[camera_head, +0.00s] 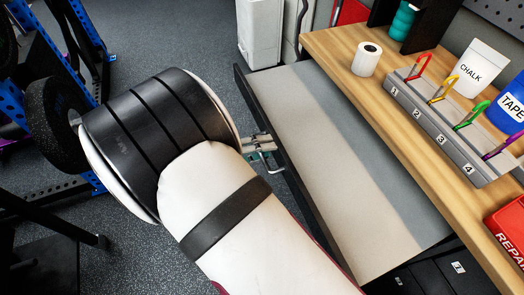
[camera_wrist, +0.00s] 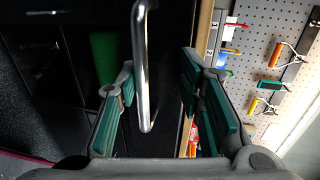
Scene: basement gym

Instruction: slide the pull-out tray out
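The pull-out tray (camera_head: 335,150), with a beige and grey surface and a dark front edge, stands well out from under the wooden workbench (camera_head: 330,45). Its metal handle (camera_head: 272,168) is partly hidden by my arm in the head view. In the wrist view the handle (camera_wrist: 143,70) is a shiny bar reaching between the fingers of my gripper (camera_wrist: 157,82). The fingers are apart, with a gap on both sides of the bar; it is closer to the left finger. In the head view my gripper (camera_head: 261,147) is at the tray's front edge, mostly hidden by my wrist.
On the bench stand a white roll (camera_head: 366,59), a numbered rack with coloured clips (camera_head: 440,130), a chalk bag (camera_head: 481,68), a blue tape container (camera_head: 512,105) and a red repair box (camera_head: 508,228). A blue rack (camera_head: 88,35) with weights is at left. Grey floor (camera_head: 170,40) lies between.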

